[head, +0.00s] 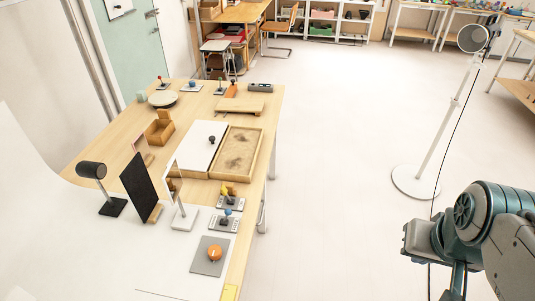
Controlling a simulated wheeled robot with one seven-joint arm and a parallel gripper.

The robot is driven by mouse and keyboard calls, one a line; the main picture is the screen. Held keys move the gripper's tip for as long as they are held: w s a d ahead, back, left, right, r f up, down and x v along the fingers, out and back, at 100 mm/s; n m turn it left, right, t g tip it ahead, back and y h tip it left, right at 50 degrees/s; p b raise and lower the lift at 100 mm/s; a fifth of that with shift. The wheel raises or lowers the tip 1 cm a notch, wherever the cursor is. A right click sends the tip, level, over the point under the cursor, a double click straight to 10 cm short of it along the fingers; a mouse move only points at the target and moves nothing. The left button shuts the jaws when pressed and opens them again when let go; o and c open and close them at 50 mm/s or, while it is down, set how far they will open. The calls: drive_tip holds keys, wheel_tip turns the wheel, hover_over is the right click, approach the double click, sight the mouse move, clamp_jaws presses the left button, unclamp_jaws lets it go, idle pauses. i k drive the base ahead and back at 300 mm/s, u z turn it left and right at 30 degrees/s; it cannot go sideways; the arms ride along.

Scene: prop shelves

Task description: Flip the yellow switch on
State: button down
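The yellow switch (227,190) is a small yellow-topped lever on a grey plate, near the right edge of the long wooden table. Its lever seems to lean to the left, but it is too small to be sure. A similar blue-topped switch (227,213) sits just in front of it. My arm shows at the lower right, over the floor and well apart from the table. My gripper's fingers do not show.
The table (100,140) holds an orange knob on a grey plate (207,266), a mirror on a white base (183,219), a black panel (139,187), a dark lamp (91,170) and a sand tray (247,175). A floor lamp (440,140) stands at right. The floor between is clear.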

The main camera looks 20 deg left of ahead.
sight(223, 189)
drive_tip(key=u, duration=0.15)
drive_tip(key=i, duration=1.15)
drive_tip(key=u, duration=1.05)
drive_tip(key=i, duration=0.55)
drive_tip(key=u, duration=0.5)
